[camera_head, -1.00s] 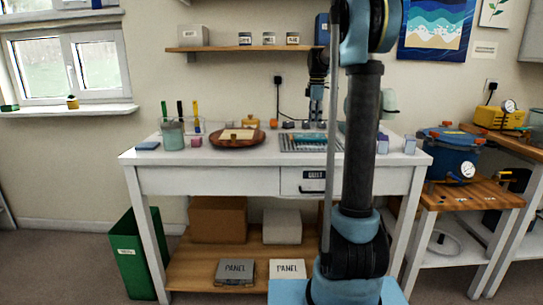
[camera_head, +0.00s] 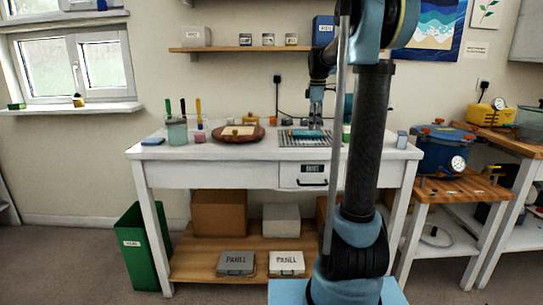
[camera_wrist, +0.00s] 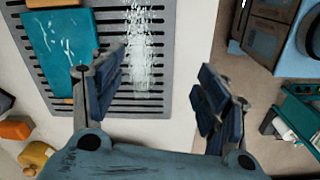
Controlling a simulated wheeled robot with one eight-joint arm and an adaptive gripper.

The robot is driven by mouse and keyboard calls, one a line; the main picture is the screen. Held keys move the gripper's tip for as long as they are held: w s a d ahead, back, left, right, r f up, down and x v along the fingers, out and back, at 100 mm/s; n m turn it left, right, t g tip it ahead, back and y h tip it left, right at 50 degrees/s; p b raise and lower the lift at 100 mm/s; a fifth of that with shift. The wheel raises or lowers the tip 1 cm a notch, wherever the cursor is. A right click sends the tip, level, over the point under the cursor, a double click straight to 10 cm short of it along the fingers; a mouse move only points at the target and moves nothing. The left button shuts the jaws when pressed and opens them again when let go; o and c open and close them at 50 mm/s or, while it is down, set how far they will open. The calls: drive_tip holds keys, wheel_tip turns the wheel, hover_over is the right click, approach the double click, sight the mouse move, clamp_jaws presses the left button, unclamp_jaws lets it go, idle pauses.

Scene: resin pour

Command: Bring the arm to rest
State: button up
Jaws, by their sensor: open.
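My gripper (camera_head: 315,116) hangs above the back right part of the white worktable (camera_head: 230,174), over a dark slotted rack (camera_head: 290,139). In the wrist view, my gripper (camera_wrist: 165,85) has its two fingers spread wide, with nothing between them. Below the fingers lies the slotted rack (camera_wrist: 178,72), with a teal slab (camera_wrist: 62,48) carrying white marks at its left and white streaks across its bars. My arm's upright link hides part of the table's right side.
A round brown tray (camera_head: 257,138), a green jar (camera_head: 177,132) and a pink block (camera_head: 200,137) stand on the table's left half. A blue pot with a gauge (camera_head: 440,143) stands on the wooden side table (camera_head: 455,190). A green bin (camera_head: 140,245) stands at floor left.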

drive_tip(key=s+f+m+t, duration=0.1)
drive_tip(key=s+f+m, duration=0.3)
drive_tip(key=s, duration=0.7)
drive_tip(key=s+f+m, duration=0.3)
drive_tip(key=s+m, duration=0.1)
drive_tip(key=s, duration=0.8)
drive_tip(key=s+f+m+t, duration=0.1)
drive_tip(key=s+f+m, duration=0.6)
drive_tip(key=s+f, duration=0.8)
drive_tip(key=shift+s+d+f, duration=0.25)
drive_tip(key=shift+d, duration=0.05)
drive_tip(key=shift+w+f, duration=0.2)
drive_tip(key=shift+w, duration=0.25)
